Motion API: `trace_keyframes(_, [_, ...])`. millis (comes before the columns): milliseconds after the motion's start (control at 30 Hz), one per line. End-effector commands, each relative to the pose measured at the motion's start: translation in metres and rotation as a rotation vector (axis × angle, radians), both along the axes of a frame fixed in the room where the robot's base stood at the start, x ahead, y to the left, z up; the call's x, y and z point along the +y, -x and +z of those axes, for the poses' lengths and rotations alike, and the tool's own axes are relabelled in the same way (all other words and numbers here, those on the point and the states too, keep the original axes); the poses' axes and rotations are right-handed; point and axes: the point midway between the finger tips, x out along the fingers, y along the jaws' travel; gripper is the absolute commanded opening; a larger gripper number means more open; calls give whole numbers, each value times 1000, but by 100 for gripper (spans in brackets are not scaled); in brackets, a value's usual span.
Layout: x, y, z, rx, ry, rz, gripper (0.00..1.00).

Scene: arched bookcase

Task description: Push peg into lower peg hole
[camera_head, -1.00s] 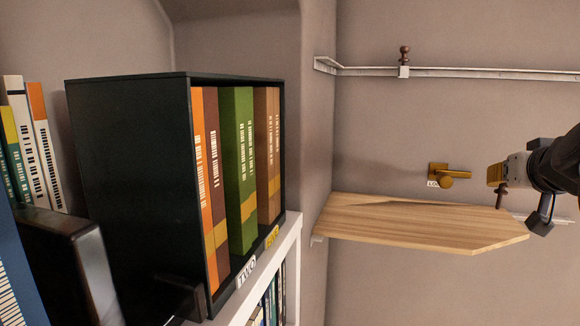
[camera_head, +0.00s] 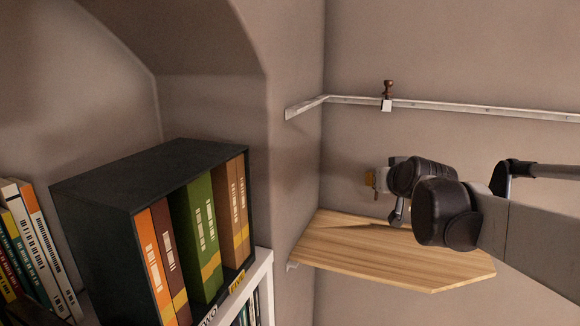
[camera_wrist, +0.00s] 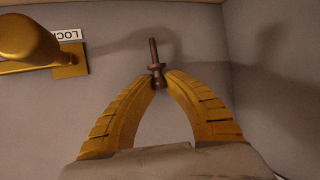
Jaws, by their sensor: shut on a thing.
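The peg (camera_wrist: 153,52) is dark brown with a collar, and points up in the wrist view. My gripper (camera_wrist: 159,80) has its yellow fingers shut on the peg's lower end. In the head view my arm reaches in from the right, with the gripper above the wooden shelf board and close to the gold lever; the held peg is hidden there. The lower peg hole cannot be made out. Another brown peg (camera_head: 388,87) stands upright in a white bracket (camera_head: 386,105) on the upper rail.
A gold lever (camera_wrist: 30,45) with a partly hidden label sits on the wall beside my gripper. The wooden shelf board (camera_head: 330,248) lies below. A dark box (camera_head: 95,215) of books stands at left. The white upper rail (camera_head: 470,108) runs along the wall.

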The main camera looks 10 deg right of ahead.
Motion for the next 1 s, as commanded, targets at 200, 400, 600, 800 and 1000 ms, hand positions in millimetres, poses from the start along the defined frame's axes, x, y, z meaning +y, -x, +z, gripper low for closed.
trace_keyframes(200, [0, 0, -1, 0, 0, 0, 0])
trace_keyframes(400, [0, 3, -1, -1, -2, -8, 0])
trace_keyframes(600, [0, 2, -15, -1, -2, -8, 0])
trace_keyframes(800, [0, 2, -36, -1, -2, -8, 0])
trace_keyframes(1000, [0, 2, -54, -1, -2, -8, 0])
